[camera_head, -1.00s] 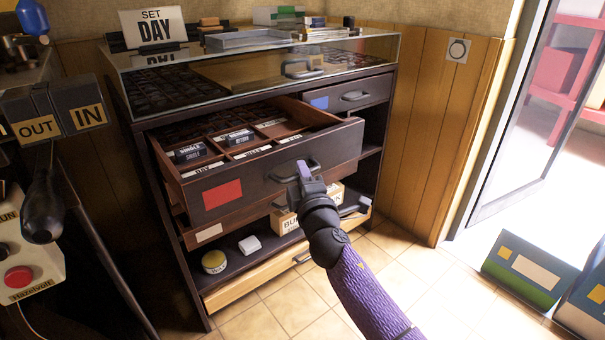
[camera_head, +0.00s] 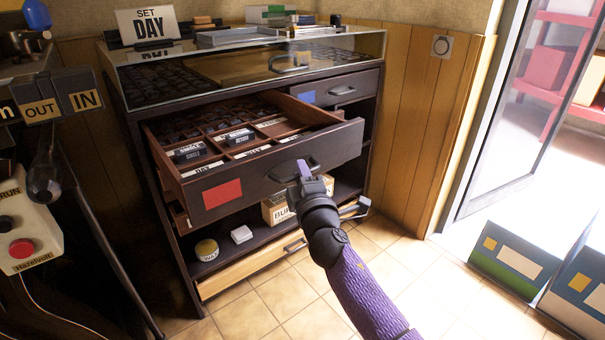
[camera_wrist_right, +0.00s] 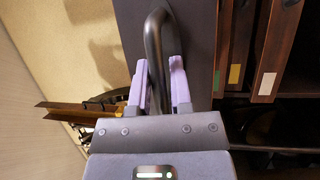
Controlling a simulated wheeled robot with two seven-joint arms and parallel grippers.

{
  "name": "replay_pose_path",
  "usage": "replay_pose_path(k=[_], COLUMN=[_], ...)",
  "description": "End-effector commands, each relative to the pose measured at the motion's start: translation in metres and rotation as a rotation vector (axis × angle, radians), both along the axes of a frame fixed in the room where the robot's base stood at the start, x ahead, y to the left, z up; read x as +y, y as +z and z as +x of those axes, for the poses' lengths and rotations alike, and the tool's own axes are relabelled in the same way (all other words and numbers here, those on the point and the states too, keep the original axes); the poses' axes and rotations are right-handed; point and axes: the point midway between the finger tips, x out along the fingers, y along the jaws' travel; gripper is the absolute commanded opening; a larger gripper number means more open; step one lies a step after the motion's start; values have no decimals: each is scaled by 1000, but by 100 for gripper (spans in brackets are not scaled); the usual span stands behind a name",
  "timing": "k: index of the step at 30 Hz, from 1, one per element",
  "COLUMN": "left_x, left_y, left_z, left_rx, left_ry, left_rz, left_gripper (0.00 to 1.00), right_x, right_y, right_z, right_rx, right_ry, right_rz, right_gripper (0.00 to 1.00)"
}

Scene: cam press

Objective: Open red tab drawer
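The red tab drawer (camera_head: 262,172) is a dark drawer with a red tab (camera_head: 222,194) at the left of its front. It stands pulled well out of the cabinet, with its compartments and labelled blocks showing. My right gripper (camera_head: 304,172) is at the drawer's dark handle (camera_head: 285,172). In the right wrist view, the handle bar (camera_wrist_right: 155,45) passes between the purple fingers of my right gripper (camera_wrist_right: 158,85), which look closed around it; the exact contact is hard to see. My left gripper is not in view.
A blue tab drawer (camera_head: 345,92) is at the upper right of the cabinet. A pale drawer (camera_head: 250,270) is below, near a yellow tin (camera_head: 206,250) and a box (camera_head: 277,210). A control box with a red button (camera_head: 22,248) stands left. Tiled floor in front is clear.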

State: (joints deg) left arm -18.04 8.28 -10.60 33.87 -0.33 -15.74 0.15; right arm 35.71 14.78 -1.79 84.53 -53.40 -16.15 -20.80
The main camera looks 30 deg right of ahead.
Motion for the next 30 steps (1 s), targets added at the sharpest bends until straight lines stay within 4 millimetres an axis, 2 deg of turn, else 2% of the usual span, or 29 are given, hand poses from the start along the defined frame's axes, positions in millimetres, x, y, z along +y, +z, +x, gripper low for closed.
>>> replay_pose_path(k=[1, 3, 4, 14, 17, 24, 30], left_x=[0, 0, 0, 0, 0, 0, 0], left_y=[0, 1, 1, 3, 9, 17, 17], left_z=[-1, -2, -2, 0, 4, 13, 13], left_rx=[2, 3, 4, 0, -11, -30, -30], left_ry=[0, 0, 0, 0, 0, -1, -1], left_rz=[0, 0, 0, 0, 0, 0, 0], left_gripper=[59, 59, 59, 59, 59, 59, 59], right_x=[0, 0, 0, 2, 6, 20, 25], right_y=[0, 0, 0, 1, 0, -11, -15], right_z=[0, 0, 0, -6, -22, -76, -94], right_rx=[0, 0, -1, -2, -2, 0, -1], right_ry=[0, 0, 0, 1, 1, -1, -1], right_rz=[0, 0, 0, -1, 2, 2, 0], right_gripper=[38, 53, 54, 54, 54, 54, 54])
